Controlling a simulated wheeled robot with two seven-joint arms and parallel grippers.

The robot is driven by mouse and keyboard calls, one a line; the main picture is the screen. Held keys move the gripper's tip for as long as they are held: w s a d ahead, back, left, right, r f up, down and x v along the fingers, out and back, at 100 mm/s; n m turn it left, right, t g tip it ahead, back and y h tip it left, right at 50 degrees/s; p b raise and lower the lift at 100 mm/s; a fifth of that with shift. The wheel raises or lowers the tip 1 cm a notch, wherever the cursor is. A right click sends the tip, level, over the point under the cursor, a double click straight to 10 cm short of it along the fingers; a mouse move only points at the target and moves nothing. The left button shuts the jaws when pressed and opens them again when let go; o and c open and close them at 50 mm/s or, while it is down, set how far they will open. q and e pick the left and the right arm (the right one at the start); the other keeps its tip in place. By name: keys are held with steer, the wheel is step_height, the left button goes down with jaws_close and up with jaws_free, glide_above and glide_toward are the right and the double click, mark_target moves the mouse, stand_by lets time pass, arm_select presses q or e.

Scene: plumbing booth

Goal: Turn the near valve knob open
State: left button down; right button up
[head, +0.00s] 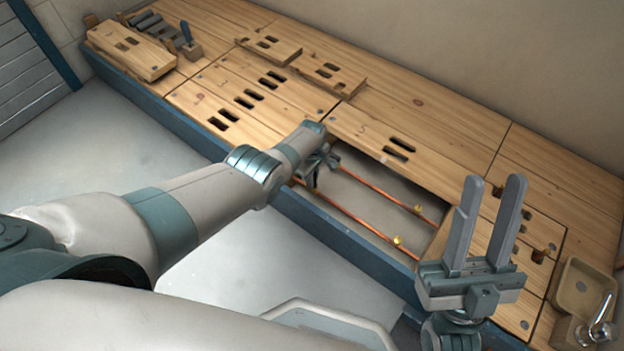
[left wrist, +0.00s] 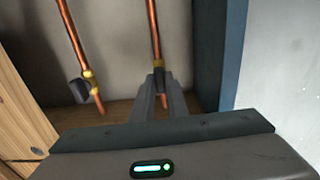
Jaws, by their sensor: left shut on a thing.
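Two copper pipes run through an opening in the wooden floor: a near pipe (head: 355,219) by the blue edge and a far pipe (head: 375,187). In the left wrist view, my left gripper (left wrist: 160,82) is closed at the brass fitting (left wrist: 158,64) on the near pipe (left wrist: 153,25). Its fingers hide the near valve knob. A dark knob (left wrist: 78,90) shows on the far pipe's brass valve. In the head view, my left gripper (head: 315,184) reaches into the opening's left end. My right gripper (head: 494,181) is raised, open and empty, at the right.
Slotted wooden panels (head: 240,92) surround the opening. A blue edge board (head: 330,228) runs along its near side. Loose panels (head: 130,50) and a blue-handled tool (head: 188,40) lie at the back left. A beige basin with a tap (head: 582,288) stands at the far right.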

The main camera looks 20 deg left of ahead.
arm_select(q)
steer(key=c, duration=1.7)
jaws_free()
steer(key=shift+a, duration=0.1)
steer(key=shift+c, duration=0.2)
